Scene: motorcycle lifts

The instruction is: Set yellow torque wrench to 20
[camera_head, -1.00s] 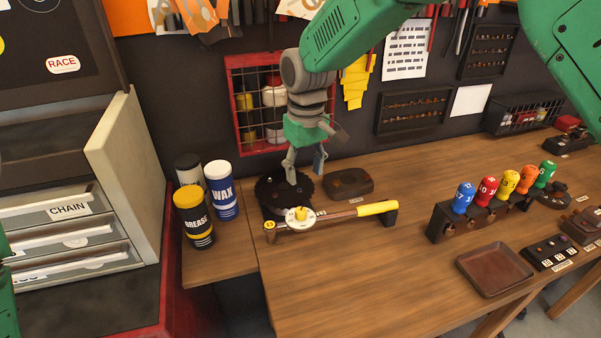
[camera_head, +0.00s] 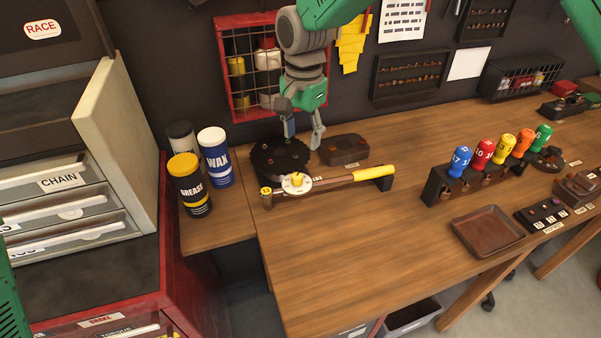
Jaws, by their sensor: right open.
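The yellow torque wrench (camera_head: 374,172) lies across the workbench, with its yellow handle to the right and a brown shaft. Near its left end is a round white dial with a yellow knob (camera_head: 297,181). The dial's numbers are too small to read. My right gripper (camera_head: 303,138) hangs fingers down, open and empty, behind the dial and above a dark toothed disc (camera_head: 280,157). It does not touch the wrench. My left gripper is out of view; a bit of green arm shows at the left edge.
Grease (camera_head: 190,186) and wax (camera_head: 216,158) cans stand left of the wrench. A brown block (camera_head: 343,150) lies behind it. A rack (camera_head: 435,188) of coloured, numbered handles and a brown tray (camera_head: 488,231) are to the right. The bench in front of the wrench is clear.

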